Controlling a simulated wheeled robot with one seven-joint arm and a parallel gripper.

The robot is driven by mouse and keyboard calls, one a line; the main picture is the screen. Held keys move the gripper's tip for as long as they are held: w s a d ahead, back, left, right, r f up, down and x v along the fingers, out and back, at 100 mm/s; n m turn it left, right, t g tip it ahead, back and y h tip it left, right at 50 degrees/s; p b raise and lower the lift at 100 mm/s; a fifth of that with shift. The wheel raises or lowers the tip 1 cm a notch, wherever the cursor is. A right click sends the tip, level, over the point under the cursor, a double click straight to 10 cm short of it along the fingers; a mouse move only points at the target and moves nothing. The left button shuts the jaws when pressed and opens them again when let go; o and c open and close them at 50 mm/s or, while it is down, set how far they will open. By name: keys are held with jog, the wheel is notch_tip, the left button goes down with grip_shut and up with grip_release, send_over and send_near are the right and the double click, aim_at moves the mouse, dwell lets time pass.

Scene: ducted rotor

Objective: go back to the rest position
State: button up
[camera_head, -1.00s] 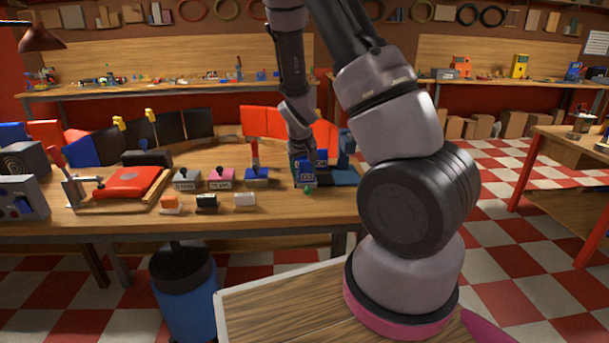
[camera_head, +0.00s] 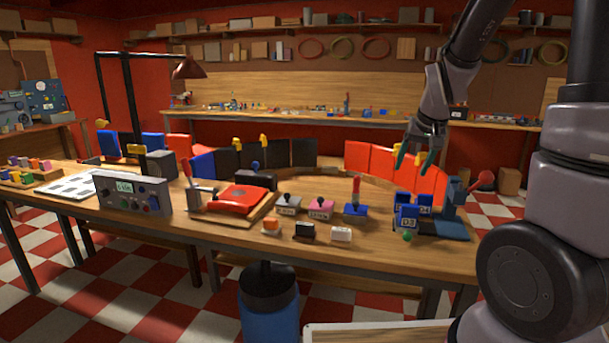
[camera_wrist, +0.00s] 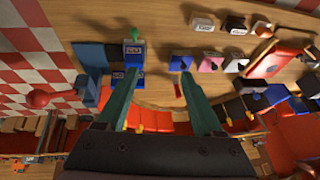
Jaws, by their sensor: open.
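My gripper (camera_head: 412,160) is open and empty. In the head view it hangs above the right part of the workbench (camera_head: 300,262), in front of the row of red panels (camera_head: 382,163). Its two green fingers stand apart in the wrist view (camera_wrist: 168,92), with bare wood between their tips. The blue blocks (camera_head: 408,217) sit below it on the bench, apart from the fingers. They also show near the left finger in the wrist view (camera_wrist: 134,50).
A desk lamp (camera_head: 188,68) stands behind.

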jog(key=s+a+r+m+t+y, duration=0.1)
jog(key=s+a+r+t, duration=0.1)
jog(key=s+r, duration=1.3)
jog(key=s+a, duration=0.1)
jog(key=s, duration=0.3)
jog(key=shift+r+y, duration=0.3)
jog(key=shift+r, duration=0.1)
jog(key=shift+w+a, duration=0.1)
dwell(0.8)
